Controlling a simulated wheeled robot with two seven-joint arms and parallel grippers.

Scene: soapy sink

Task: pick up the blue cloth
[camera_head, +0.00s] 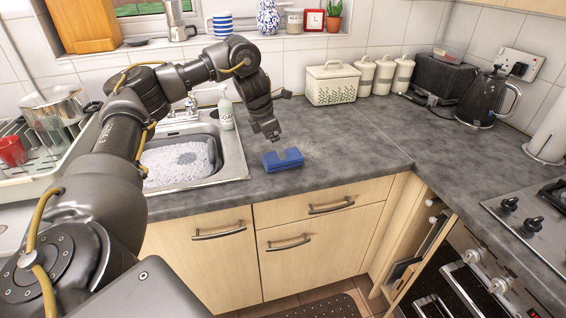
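The blue cloth (283,164) lies on the grey worktop just right of the sink, near the front edge. It looks like a folded block with a notch in its top edge. My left arm reaches in from the left and bends down over the worktop. My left gripper (271,136) points down just above and behind the cloth, at its left half. I see no clear contact with the cloth. The fingers are too small to tell whether they are open or shut. My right gripper is not in view.
The sink (236,160) with white suds is left of the cloth, partly behind my arm. A soap bottle (226,110) stands at its back right corner. A cream bread bin (332,84), canisters, toaster and black kettle (486,98) line the back. The worktop right of the cloth is clear.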

